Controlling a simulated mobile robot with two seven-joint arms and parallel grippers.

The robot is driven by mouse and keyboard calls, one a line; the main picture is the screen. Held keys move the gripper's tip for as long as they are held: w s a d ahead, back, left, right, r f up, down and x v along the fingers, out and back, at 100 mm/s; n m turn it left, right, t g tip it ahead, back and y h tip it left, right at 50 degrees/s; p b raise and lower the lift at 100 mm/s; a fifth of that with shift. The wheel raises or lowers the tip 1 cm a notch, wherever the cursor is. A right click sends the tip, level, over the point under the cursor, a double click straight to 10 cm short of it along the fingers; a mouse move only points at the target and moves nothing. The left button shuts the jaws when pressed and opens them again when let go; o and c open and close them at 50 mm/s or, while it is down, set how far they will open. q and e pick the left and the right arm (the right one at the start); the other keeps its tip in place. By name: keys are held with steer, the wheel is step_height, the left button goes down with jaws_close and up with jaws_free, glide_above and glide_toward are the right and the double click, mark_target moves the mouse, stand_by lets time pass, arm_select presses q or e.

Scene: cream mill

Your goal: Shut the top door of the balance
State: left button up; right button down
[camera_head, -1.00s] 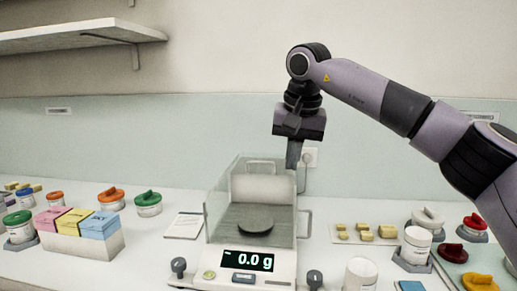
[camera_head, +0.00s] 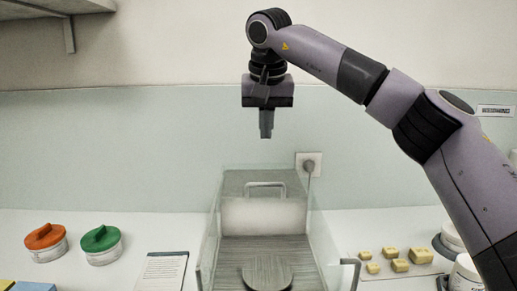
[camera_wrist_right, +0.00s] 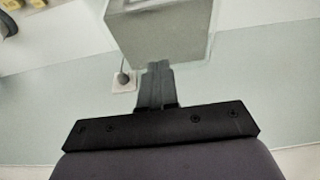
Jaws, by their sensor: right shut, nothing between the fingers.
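The balance (camera_head: 265,258) stands low in the middle of the head view, with clear walls and a round pan (camera_head: 267,275) inside. A grey panel (camera_head: 236,184) with a looped handle (camera_head: 265,185) shows at the rear of its top; the top in front of it looks open. My right gripper (camera_head: 266,136) hangs above the rear of the balance, fingers down, shut and empty, apart from the handle. In the right wrist view the shut fingers (camera_wrist_right: 158,66) overlap the lower edge of the balance (camera_wrist_right: 160,38). My left gripper is not in view.
A wall socket with a plug (camera_head: 308,165) is behind the balance. Orange-lidded (camera_head: 45,240) and green-lidded (camera_head: 101,242) jars and a notepad (camera_head: 165,270) lie left. Several yellow blocks (camera_head: 393,257) lie right. A shelf (camera_head: 55,8) is at upper left.

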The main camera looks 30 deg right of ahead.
glide_above(266, 195)
steer(key=w+d, duration=0.2)
steer(key=w, duration=0.1)
step_height(266, 195, down, 9)
steer(key=shift+a+r, duration=0.1)
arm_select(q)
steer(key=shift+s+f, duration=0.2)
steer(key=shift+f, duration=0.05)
arm_select(e)
steer(key=shift+s+a+f, duration=0.2)
steer(key=shift+s+a, duration=0.3)
steer(key=shift+s, duration=0.3)
steer(key=shift+s+a+f, duration=0.15)
steer(key=shift+s+a, duration=0.3)
steer(key=shift+s, duration=0.35)
